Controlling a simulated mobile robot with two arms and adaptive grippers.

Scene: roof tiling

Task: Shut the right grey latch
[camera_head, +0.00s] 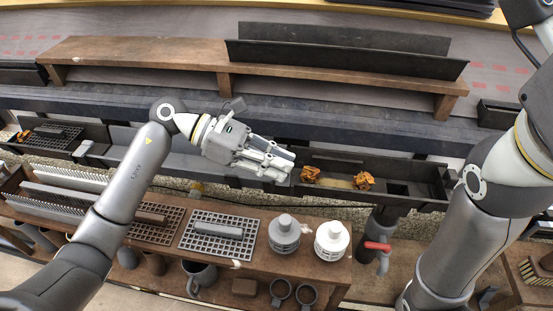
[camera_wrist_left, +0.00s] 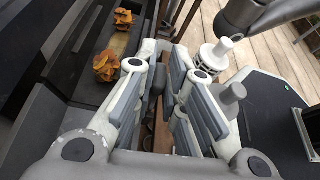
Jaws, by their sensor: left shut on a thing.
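The gutter (camera_head: 235,170) runs across the middle of the head view, with a lighter grey section in its centre. A light grey latch (camera_head: 84,147) shows at that section's left end. My left gripper (camera_head: 285,164) is at the section's right end, where the right grey latch sits, and its fingers hide most of that spot. In the left wrist view the left gripper (camera_wrist_left: 157,85) has its fingers close together around a small, mostly hidden part at the gutter's edge. I cannot see how far the latch is turned. My right arm is at the right, its gripper out of view.
Orange-brown leaf clumps (camera_head: 364,181) lie in the right gutter part. Below stands a bench (camera_head: 262,212) with metal grates, a grey canister (camera_head: 284,234) and a white canister (camera_head: 331,240). A red-handled valve (camera_head: 378,247) hangs beside it. A wooden plank (camera_head: 150,52) lies behind.

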